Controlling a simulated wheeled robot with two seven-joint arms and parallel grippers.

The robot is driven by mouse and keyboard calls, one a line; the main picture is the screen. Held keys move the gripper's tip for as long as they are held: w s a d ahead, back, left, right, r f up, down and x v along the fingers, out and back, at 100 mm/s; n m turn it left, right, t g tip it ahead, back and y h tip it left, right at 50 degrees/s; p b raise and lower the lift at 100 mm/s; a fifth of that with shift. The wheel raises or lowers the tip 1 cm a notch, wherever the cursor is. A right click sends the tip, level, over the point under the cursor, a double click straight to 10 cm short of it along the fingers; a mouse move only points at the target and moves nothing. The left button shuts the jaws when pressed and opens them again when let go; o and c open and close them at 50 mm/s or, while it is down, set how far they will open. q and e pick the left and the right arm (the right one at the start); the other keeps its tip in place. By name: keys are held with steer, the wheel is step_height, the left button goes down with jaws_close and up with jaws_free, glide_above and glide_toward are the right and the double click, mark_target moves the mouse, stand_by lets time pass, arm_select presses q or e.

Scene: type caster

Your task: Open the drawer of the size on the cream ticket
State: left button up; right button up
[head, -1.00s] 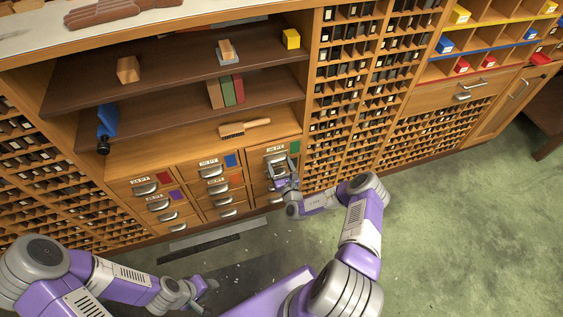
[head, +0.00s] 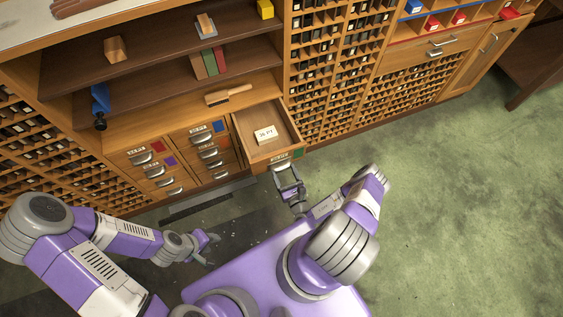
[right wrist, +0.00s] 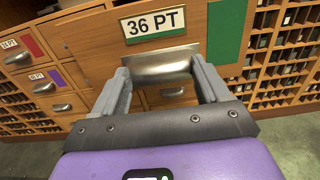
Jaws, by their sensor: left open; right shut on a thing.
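The drawer with the green patch (head: 252,128) is pulled well out of the cabinet. In the right wrist view its front (right wrist: 90,45) bears the label 36 PT (right wrist: 153,23). A pale card (head: 266,135) lies inside it; its print is too small to read surely, but looks like 36 PT. My right gripper (head: 284,170) is shut on this drawer's metal pull (right wrist: 160,70), one finger at each side. My left gripper (head: 210,248) is open and empty, low over the floor, left of the drawer and apart from the cabinet.
Other labelled drawers (head: 208,153) with metal pulls are shut at the left. A brush (head: 228,95) lies on the shelf above. Racks of small type cells flank the drawers. My purple base is close in front. The green floor (head: 450,220) is clear at the right.

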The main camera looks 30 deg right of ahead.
steer(key=shift+s+a, duration=0.25)
steer(key=shift+s, duration=1.05)
steer(key=shift+f, duration=0.1)
steer(key=o, duration=1.4)
steer(key=shift+c, duration=0.2)
steer(key=s+a+p, duration=0.1)
steer(key=s, duration=0.6)
steer(key=shift+s, duration=0.2)
